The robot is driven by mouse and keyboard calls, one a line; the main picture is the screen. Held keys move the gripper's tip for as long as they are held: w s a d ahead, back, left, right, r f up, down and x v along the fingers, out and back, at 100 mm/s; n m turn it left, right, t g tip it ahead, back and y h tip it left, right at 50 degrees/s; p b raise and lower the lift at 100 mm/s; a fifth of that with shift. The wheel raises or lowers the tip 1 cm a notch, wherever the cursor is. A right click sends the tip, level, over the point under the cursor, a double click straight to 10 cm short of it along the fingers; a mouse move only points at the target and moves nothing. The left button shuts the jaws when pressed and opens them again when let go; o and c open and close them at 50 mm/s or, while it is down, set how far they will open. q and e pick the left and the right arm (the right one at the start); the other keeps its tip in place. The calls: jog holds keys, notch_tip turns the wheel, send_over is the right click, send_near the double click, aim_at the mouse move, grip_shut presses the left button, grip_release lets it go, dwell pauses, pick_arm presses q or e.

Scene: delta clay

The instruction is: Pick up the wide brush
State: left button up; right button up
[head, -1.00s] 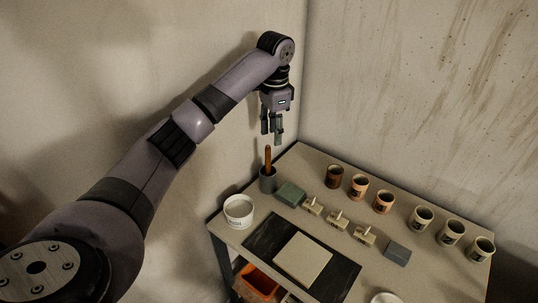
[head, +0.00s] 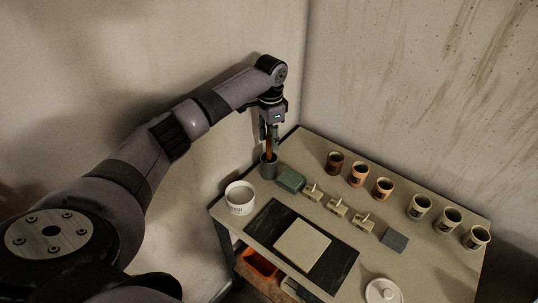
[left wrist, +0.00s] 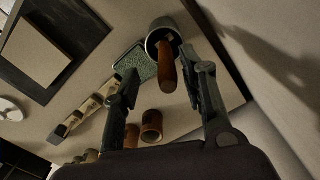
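The wide brush (head: 268,147) shows as an orange-brown handle standing in a dark grey cup (head: 269,171) at the table's back left corner. Its lower end is hidden in the cup. My left gripper (head: 269,134) points down over the cup, with its fingers around the upper handle. In the left wrist view, the handle (left wrist: 166,72) rises from the cup (left wrist: 158,33) between the two spread fingers (left wrist: 167,78), with gaps on both sides. The left gripper is open. My right gripper is not in view.
A white tub (head: 240,198) and a green block (head: 290,181) stand near the cup. Several small wooden pieces, several clay cups (head: 383,188) and a grey block (head: 394,240) are further right. A dark mat (head: 336,272) bears a pale slab (head: 303,247). Walls stand close behind.

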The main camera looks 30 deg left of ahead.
aim_at(269, 162)
pick_arm(q)
jog(key=shift+a+f, duration=0.15)
jog(key=shift+f, duration=0.25)
jog(key=f, duration=0.1)
jog(key=f+p, duration=0.1)
jog(key=f, duration=0.1)
jog(key=shift+w+a+f, duration=0.1)
jog(key=shift+a+f, duration=0.15)
jog(key=shift+f, duration=0.45)
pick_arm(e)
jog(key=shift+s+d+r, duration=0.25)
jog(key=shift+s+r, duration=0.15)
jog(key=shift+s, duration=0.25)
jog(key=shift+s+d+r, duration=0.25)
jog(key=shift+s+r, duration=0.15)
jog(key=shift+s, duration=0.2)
pick_arm(q)
jog(key=c, duration=0.4)
grip_shut()
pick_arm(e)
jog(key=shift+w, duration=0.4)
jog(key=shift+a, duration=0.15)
